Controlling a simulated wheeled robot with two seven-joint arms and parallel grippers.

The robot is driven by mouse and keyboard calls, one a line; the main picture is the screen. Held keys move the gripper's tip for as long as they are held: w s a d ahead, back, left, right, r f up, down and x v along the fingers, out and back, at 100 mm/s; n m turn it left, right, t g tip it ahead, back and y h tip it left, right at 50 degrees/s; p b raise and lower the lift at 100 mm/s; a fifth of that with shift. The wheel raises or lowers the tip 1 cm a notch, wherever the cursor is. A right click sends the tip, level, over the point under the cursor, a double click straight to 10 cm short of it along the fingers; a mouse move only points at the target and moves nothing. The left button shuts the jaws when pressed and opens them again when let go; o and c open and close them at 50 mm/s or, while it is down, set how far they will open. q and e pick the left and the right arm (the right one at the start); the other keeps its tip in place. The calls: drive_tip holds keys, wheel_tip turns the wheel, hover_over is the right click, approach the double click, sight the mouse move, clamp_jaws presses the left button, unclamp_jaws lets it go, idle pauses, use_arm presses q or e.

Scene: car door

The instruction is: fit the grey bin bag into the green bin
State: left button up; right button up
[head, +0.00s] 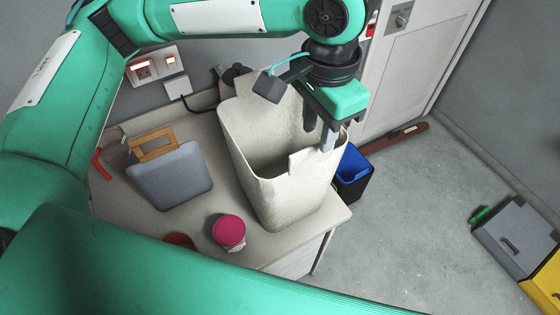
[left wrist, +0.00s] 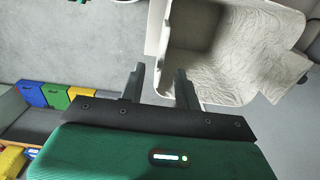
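A large pale grey-white bag (head: 285,200), open at the top and holding a bin-like shape, stands on the counter in the head view. It also shows in the left wrist view (left wrist: 235,50), with wrinkled inner walls. My left gripper (head: 319,130) points down at the bag's right rim. Its fingers (left wrist: 160,88) are apart in the left wrist view, with the bag's edge close by; I cannot tell whether the rim lies between them. No green bin is clear in the head view; a small green-fronted box (left wrist: 30,95) shows in the left wrist view. My right gripper is not seen.
A grey case with a wooden handle (head: 172,178) and a pink-lidded jar (head: 228,231) are on the counter (head: 295,240). A dark bin with a blue lining (head: 354,170) stands beside it. Grey (head: 515,235) and yellow (head: 547,280) boxes are at the right; floor between is clear.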

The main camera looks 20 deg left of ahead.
sight(313, 146)
use_arm(q)
drive_tip(key=shift+f, duration=0.55)
drive_tip(key=f, duration=0.1)
drive_tip(key=f+p, duration=0.1)
drive_tip(key=f, duration=0.1)
drive_tip(key=f+p, duration=0.1)
drive_tip(key=shift+s+a+f, duration=0.15)
drive_tip(key=shift+a+f, duration=0.1)
drive_tip(key=shift+f, duration=0.1)
clamp_jaws()
